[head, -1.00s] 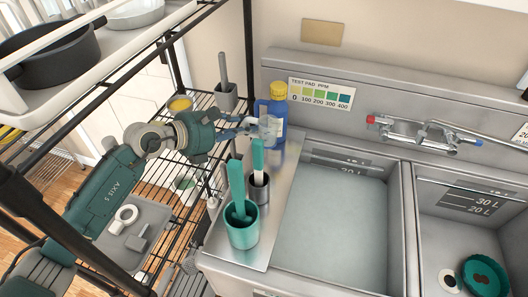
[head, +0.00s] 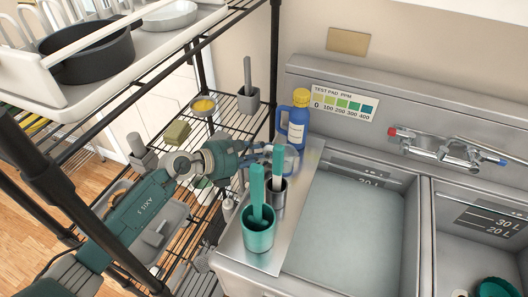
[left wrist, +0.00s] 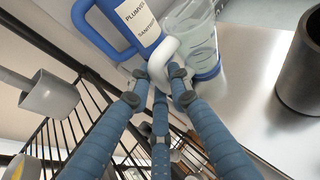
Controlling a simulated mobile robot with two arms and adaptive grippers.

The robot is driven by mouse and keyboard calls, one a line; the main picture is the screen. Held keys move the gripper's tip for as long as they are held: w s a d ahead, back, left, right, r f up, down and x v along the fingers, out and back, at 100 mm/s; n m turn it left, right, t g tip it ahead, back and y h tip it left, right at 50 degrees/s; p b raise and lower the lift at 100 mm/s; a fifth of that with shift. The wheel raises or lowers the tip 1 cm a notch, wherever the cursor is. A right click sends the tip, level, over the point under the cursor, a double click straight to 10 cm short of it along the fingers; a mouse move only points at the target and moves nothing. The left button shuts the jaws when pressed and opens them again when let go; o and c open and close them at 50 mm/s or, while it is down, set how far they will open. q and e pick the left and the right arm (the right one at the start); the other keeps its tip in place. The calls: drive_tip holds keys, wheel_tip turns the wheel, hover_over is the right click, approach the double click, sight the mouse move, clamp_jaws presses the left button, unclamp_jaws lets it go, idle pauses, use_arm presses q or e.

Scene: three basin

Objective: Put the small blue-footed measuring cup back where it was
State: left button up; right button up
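The small measuring cup is clear, with a blue foot and a white handle. In the left wrist view the cup (left wrist: 197,38) is right beside the blue jug (left wrist: 128,22), its foot over the steel ledge; whether it touches the ledge I cannot tell. In the head view the cup (head: 291,158) is partly hidden behind a brush handle, just in front of the jug (head: 298,128). My left gripper (head: 268,152) reaches in from the left, its blue fingers (left wrist: 158,88) closed around the white handle. My right gripper is not in view.
On the steel ledge (head: 262,268) stand a turquoise cup (head: 258,238) and a dark metal cup (head: 276,198), both with turquoise-handled tools. The water-filled basin (head: 345,230) lies to the right. A wire rack with black posts (head: 207,75) surrounds my left arm.

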use_arm(q)
drive_tip(key=o, duration=0.3)
drive_tip(key=shift+r, duration=0.2)
drive_tip(key=shift+s+a, duration=0.2)
drive_tip(key=shift+a, duration=0.1)
drive_tip(key=b+v, duration=0.2)
drive_tip(key=v, duration=0.9)
drive_tip(key=shift+s+a+r, duration=0.1)
drive_tip(key=shift+r, duration=0.05)
